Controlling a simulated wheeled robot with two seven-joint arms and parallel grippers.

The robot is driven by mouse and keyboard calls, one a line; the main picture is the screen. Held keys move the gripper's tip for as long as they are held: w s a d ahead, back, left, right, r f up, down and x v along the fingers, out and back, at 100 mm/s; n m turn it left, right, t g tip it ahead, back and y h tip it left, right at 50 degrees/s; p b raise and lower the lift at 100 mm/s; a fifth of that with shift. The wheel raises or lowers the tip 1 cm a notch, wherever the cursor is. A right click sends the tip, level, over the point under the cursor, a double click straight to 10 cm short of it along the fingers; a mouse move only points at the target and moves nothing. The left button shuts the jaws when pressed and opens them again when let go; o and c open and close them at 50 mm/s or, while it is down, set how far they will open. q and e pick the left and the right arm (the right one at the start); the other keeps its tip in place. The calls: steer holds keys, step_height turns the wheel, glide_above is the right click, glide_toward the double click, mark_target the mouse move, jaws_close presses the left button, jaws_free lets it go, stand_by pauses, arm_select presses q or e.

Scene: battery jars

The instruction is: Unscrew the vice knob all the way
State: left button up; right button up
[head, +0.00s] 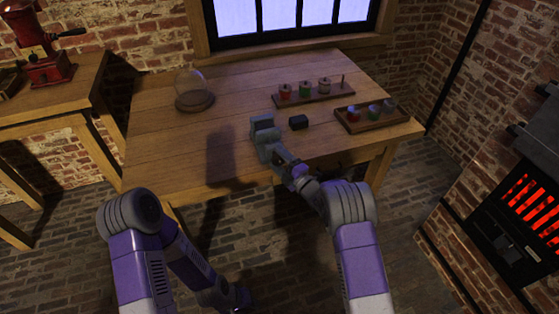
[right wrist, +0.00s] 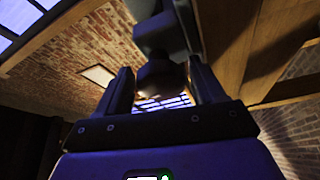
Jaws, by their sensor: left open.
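The grey vice (head: 262,133) stands on the wooden table near its front edge. My right gripper (head: 286,167) is at the front of the vice and hides most of its knob in the head view. In the right wrist view the round dark vice knob (right wrist: 160,76) lies between the two fingers of my right gripper (right wrist: 162,85). The fingers are close to the knob's sides; whether they press on it I cannot tell. My left gripper (head: 242,298) is open, low in front of the table, far from the vice.
A red grinder (head: 42,45) stands on a side table. A glowing heater is at right.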

steer(key=shift+o, duration=0.5)
steer(key=shift+s+d, duration=0.2)
steer(key=shift+d, duration=0.05)
steer(key=p+v, duration=0.1)
steer(key=v, duration=0.6)
steer(key=shift+p, duration=0.4)
steer(key=shift+a, duration=0.1)
